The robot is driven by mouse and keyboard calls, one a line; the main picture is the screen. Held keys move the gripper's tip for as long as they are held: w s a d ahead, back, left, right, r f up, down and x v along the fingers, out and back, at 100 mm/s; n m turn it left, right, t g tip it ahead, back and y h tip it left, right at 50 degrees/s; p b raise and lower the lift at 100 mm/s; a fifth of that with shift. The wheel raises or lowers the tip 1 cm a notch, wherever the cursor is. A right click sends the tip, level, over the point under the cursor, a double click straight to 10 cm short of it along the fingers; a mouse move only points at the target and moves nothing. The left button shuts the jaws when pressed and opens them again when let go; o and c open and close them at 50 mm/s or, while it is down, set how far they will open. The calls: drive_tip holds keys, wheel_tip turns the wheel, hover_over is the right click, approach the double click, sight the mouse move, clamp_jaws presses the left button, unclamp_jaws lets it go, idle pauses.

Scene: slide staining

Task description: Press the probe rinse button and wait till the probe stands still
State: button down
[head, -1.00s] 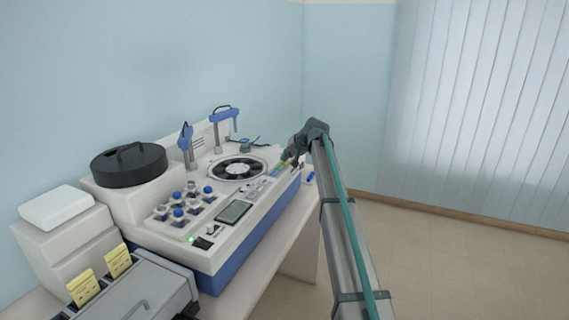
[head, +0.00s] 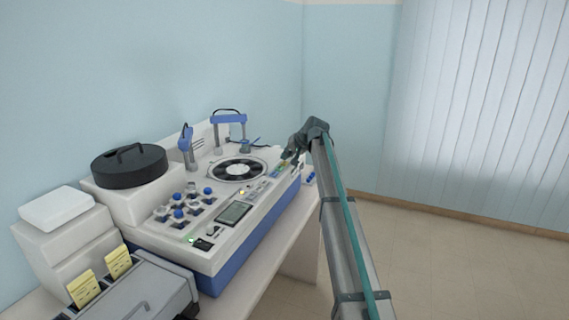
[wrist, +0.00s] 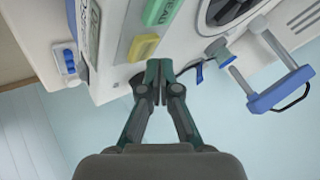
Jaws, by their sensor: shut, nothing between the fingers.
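The white and blue analyzer (head: 228,262) stands on the bench. Two blue probe arms, a left one (head: 186,139) and a right one (head: 229,118), stand on its top; one shows upside down in the wrist view (wrist: 283,90). My gripper (head: 286,157) is at the analyzer's far right end. In the wrist view my gripper (wrist: 158,68) is shut and empty, its tips close to a yellow button (wrist: 143,47). Touching or apart, I cannot tell. A green button (wrist: 160,12) with partly cut-off lettering lies beyond. I cannot read which button is the probe rinse one.
The round carousel (head: 238,169) sits in the analyzer top. A black lid (head: 128,165) and blue-capped vials (head: 180,212) are on its left. A grey tray unit (head: 150,285) with yellow cards stands in front. Open floor lies right.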

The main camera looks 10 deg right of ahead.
sight(286, 163)
drive_tip(key=shift+r, duration=0.2)
drive_tip(key=shift+r+p, duration=0.9)
drive_tip(key=shift+r, duration=1.6)
